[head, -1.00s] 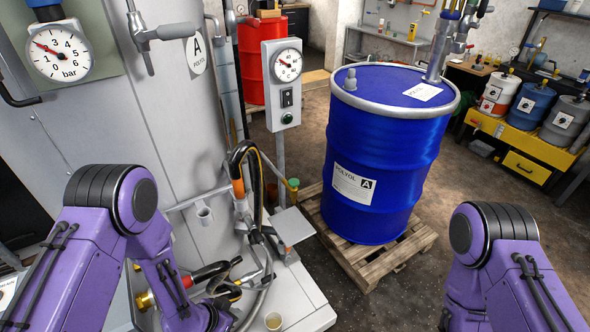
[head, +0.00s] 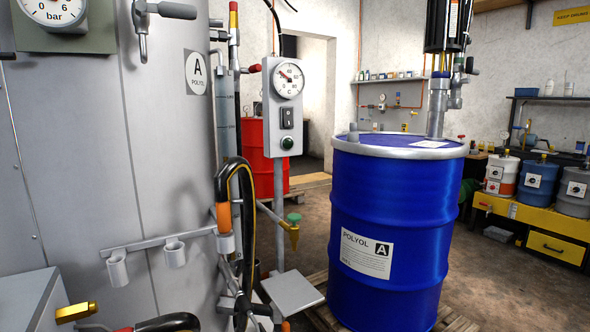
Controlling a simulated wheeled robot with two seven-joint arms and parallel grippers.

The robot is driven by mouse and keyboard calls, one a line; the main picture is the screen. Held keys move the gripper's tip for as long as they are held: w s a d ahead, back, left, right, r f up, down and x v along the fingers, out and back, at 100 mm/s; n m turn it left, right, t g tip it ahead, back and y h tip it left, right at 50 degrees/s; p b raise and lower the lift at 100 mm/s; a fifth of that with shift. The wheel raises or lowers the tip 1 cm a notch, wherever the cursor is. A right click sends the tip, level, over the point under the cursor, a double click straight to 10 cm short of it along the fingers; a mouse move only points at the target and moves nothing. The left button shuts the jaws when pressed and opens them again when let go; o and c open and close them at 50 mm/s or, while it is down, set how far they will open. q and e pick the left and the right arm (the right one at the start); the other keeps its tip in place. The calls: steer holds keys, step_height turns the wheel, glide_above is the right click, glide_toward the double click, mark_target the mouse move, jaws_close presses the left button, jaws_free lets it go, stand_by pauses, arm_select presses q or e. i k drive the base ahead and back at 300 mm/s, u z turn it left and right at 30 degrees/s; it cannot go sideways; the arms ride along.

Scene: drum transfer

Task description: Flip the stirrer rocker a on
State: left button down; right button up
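The stirrer control box (head: 283,107) is a grey panel on a post, between the big grey tank and the blue drum. It carries a round gauge (head: 288,80) at the top, a black rocker switch (head: 287,118) in the middle and a green round button or lamp (head: 288,143) below. Which way the rocker is tipped is too small to tell. The tank (head: 110,150) marked A POLYOL fills the left. Neither of my grippers shows in the head view now.
A blue drum (head: 392,220) labelled POLYOL A stands on a wooden pallet, right of the box. A black and orange hose (head: 232,180) and a small grey plate (head: 292,293) are near the post. A red drum (head: 262,160) stands behind.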

mark_target(288, 122)
steer(key=z, duration=0.7)
steer(key=i, duration=0.75)
steer(key=z, duration=0.25)
